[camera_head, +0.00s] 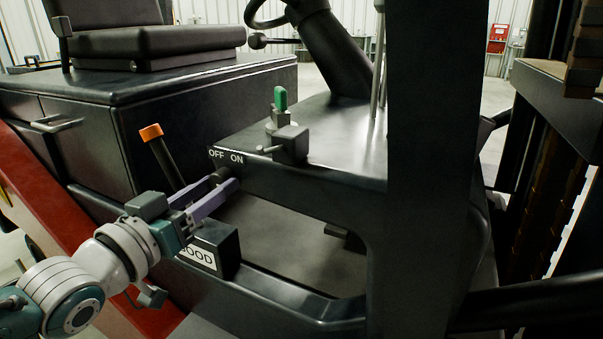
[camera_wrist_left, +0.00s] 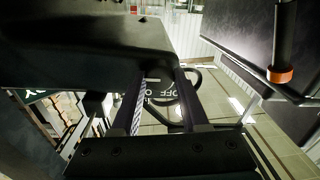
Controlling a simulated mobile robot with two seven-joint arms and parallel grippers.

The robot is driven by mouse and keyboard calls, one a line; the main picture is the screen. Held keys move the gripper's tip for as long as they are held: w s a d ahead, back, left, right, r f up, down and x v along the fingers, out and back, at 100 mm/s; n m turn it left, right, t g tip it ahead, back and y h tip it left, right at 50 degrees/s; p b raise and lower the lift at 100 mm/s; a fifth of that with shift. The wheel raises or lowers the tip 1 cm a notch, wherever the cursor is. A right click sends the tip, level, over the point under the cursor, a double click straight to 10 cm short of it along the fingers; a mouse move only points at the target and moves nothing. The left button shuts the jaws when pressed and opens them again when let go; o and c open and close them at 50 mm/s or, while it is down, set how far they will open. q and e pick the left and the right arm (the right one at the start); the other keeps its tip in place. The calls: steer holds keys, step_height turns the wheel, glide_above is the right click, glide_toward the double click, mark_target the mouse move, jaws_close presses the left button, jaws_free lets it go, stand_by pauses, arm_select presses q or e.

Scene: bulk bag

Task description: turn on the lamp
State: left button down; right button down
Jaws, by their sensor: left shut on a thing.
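The "OFF ON" label (camera_head: 226,156) is on the edge of a dark panel of a vehicle that looks like a forklift. A small dark knob (camera_head: 220,175) sits just below the label. My left gripper (camera_head: 227,184), with purple fingers, is shut on this knob. In the left wrist view the label (camera_wrist_left: 173,88) shows between the fingers of the left gripper (camera_wrist_left: 163,78), but the knob is hard to make out there. No lamp is in view. My right gripper is not in view.
An orange-tipped lever (camera_head: 160,150) stands close to the left gripper. A green-topped lever (camera_head: 281,98) stands on the panel above. A black box with a white label (camera_head: 198,257) is below the gripper. The seat (camera_head: 150,42) is behind left; a thick pillar (camera_head: 425,150) is at right.

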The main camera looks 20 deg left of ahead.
arm_select(q)
steer(key=shift+m, duration=0.3)
steer(key=m, duration=1.1)
steer(key=shift+m, duration=0.3)
steer(key=shift+c, duration=2.1)
jaws_free()
